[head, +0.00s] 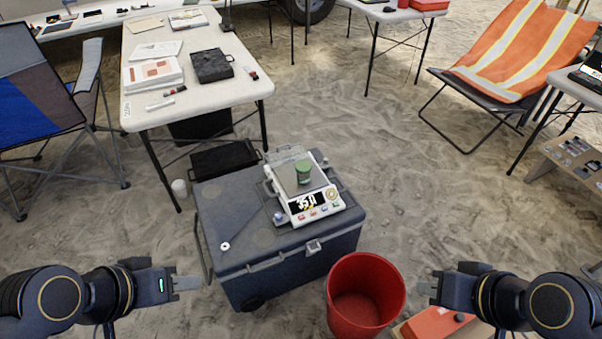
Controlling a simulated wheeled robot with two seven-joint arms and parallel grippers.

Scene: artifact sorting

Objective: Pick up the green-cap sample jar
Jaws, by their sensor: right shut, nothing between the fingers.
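The green-cap sample jar (303,174) stands upright on the pan of a white digital scale (320,208). The scale sits on a dark grey cooler box (237,209), and its display is lit. My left gripper (188,284) is to the left of the cooler, well apart from the jar, pointing right; whether its fingers are apart cannot be made out. My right gripper (436,288) is shut and empty, to the right of the red bucket and apart from the jar. The jar's underside and far side are hidden.
A red bucket (380,262) stands against the cooler's right front, with a red-lidded box (433,324) beside it. A white table (249,85) with papers and a black case stands behind. Folding chairs flank the area. Sandy ground right of the cooler is clear.

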